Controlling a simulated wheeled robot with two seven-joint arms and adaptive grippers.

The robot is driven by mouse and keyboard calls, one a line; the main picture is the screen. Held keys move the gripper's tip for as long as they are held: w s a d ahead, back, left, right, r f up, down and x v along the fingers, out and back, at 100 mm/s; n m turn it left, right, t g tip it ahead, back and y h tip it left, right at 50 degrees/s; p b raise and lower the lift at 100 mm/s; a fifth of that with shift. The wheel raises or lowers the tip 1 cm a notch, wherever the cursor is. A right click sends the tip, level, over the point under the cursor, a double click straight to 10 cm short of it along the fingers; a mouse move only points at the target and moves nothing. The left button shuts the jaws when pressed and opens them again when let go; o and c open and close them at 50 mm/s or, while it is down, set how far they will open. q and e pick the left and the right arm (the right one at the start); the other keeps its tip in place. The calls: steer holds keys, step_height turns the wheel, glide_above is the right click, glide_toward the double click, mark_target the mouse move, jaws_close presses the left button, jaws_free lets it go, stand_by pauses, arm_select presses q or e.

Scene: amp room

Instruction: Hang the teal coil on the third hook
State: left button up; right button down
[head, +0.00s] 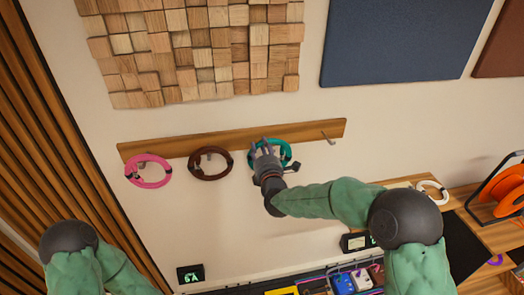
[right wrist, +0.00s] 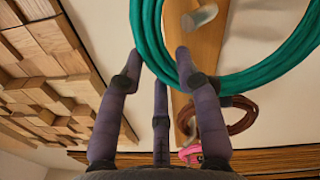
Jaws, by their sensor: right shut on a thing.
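The teal coil (head: 288,152) is in front of the wooden hook rail (head: 225,140), at the third hook from the left. My right gripper (head: 264,147) is shut on the coil's left side. The right wrist view shows the teal coil (right wrist: 248,82) large at the fingertips (right wrist: 160,70). There a pale hook peg (right wrist: 200,17) shows inside the loop; I cannot tell whether the coil rests on it. A pink coil (head: 133,163) hangs on the first hook and a dark brown coil (head: 197,172) on the second. My left gripper is out of view.
The fourth hook (head: 328,138) at the rail's right end is bare. A wooden block panel (head: 200,50) and a dark blue panel (head: 395,40) are on the wall above. A desk at the lower right holds a white coil (head: 444,190) and an orange reel (head: 505,190).

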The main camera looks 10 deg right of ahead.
steer(key=shift+w, duration=1.15)
steer(key=shift+w+f+b, duration=0.3)
steer(key=shift+f+b, duration=0.25)
steer(key=shift+f, duration=0.05)
steer(key=shift+w+f+b, duration=0.3)
steer(key=shift+f+b, duration=0.25)
steer(key=c, duration=0.8)
jaws_free()
steer(key=shift+f, duration=0.15)
